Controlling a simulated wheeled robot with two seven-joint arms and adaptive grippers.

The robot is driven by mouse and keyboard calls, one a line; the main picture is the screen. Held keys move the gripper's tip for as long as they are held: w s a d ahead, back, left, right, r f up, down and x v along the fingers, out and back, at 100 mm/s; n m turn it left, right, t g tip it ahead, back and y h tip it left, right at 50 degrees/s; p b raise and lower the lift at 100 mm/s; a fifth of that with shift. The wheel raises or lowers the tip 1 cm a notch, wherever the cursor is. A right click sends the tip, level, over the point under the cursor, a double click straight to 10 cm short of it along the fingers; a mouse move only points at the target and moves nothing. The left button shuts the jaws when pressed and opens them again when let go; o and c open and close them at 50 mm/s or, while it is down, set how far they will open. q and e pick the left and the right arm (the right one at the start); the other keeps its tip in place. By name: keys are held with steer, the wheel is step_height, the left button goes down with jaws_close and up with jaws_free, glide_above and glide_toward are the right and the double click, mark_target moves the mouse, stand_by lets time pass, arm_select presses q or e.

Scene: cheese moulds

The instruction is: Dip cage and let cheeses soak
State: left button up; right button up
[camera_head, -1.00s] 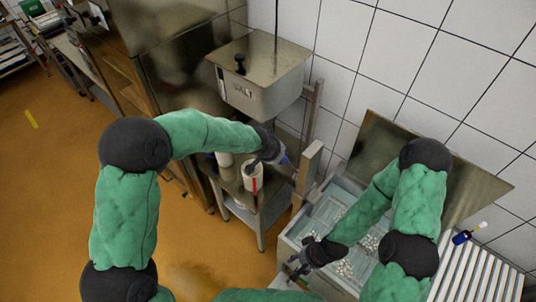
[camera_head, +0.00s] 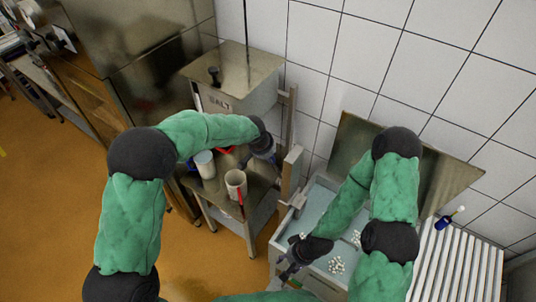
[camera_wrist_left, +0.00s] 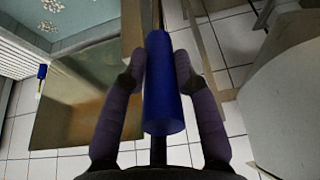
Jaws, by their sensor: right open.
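The metal basin (camera_head: 277,237) holds pale teal liquid (camera_head: 317,203) with clusters of small white pieces (camera_head: 337,265) in it. No cage outline is clear, and my right arm covers part of the basin. My left gripper (camera_head: 268,156) is beside the upright post left of the basin. In the left wrist view its fingers lie against both sides of a blue cylindrical handle (camera_wrist_left: 163,90), closed on it. My right gripper (camera_head: 288,268) is open over the basin's near left edge, and nothing shows in it.
A steel salt box (camera_head: 240,85) stands at the wall. A small steel table below it holds a white cup (camera_head: 235,183) and another container (camera_head: 204,165).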

arm_select(q)
steer(key=o, duration=0.4)
steer(key=shift+w+d+r, duration=0.1)
steer(key=shift+w+r, duration=0.3)
steer(key=shift+r, duration=0.05)
steer(key=shift+d+f, duration=0.1)
steer(key=shift+f, duration=0.2)
steer(key=shift+s+r, duration=0.1)
steer(key=shift+s+r, duration=0.1)
steer(key=shift+r, duration=0.15)
steer(key=v, duration=1.1)
